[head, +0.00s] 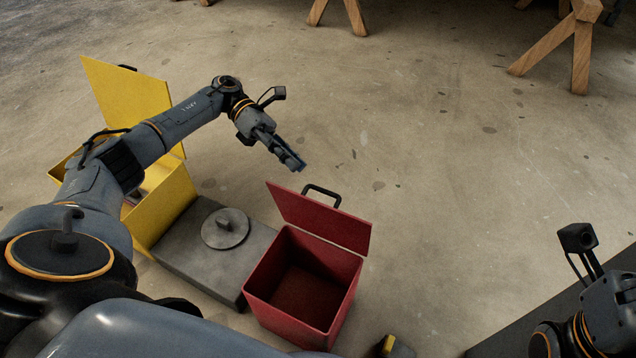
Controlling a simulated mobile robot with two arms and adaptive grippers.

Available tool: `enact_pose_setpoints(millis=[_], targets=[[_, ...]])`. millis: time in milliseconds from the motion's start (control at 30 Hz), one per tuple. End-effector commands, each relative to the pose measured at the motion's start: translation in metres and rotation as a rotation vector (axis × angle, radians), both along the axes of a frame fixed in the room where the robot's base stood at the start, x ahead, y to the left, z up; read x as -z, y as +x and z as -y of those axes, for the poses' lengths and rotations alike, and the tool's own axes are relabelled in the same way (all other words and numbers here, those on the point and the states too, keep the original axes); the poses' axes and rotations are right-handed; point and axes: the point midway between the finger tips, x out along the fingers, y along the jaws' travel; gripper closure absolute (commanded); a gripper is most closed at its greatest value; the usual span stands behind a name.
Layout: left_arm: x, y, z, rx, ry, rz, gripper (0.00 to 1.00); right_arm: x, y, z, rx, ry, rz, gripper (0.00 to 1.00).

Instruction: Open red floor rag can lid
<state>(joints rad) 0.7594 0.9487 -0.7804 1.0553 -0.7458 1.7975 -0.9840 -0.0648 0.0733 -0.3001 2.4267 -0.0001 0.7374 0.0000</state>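The red rag can (335,300) stands on the floor at lower middle in the head view. Its top is open and I see down into its dark red inside, which looks empty. Its red lid (318,217) is raised and tilted up along the can's far side, with a black handle (322,191) at its upper edge. My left gripper (297,165) is in the air above and beyond the lid, apart from it. Its fingers look close together with nothing between them. My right arm shows at the lower right edge, with its fingers out of the picture.
A yellow can (172,212) with its lid (125,100) raised stands at left, partly behind my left arm. A grey box with a round lid (225,228) sits between the cans. Wooden trestle legs (580,55) stand at the back. The floor at middle right is clear.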

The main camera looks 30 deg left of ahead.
Motion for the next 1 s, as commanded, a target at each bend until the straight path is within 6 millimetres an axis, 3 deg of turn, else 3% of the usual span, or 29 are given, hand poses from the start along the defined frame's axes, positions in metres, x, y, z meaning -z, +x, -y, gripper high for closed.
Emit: enact_pose_setpoints(millis=[200,433,833,933,1000], targets=[[0.014,-0.010,0.039,0.004,0.000,0.000,0.81,0.000,0.000,-0.001,0.001,-0.002,0.016,0.81],[0.021,-0.017,0.067,0.002,0.000,0.001,0.81,-0.002,0.000,-0.001,0.002,-0.005,0.031,0.81],[0.022,-0.018,0.075,0.000,0.000,0.000,0.81,-0.008,-0.003,-0.001,0.002,-0.004,0.048,0.81],[0.022,-0.018,0.074,0.000,0.000,0.000,1.00,-0.008,-0.003,-0.001,0.002,-0.003,0.047,0.81],[0.022,-0.018,0.074,0.000,0.000,0.000,1.00,-0.008,-0.003,-0.001,0.002,-0.003,0.047,0.81]])
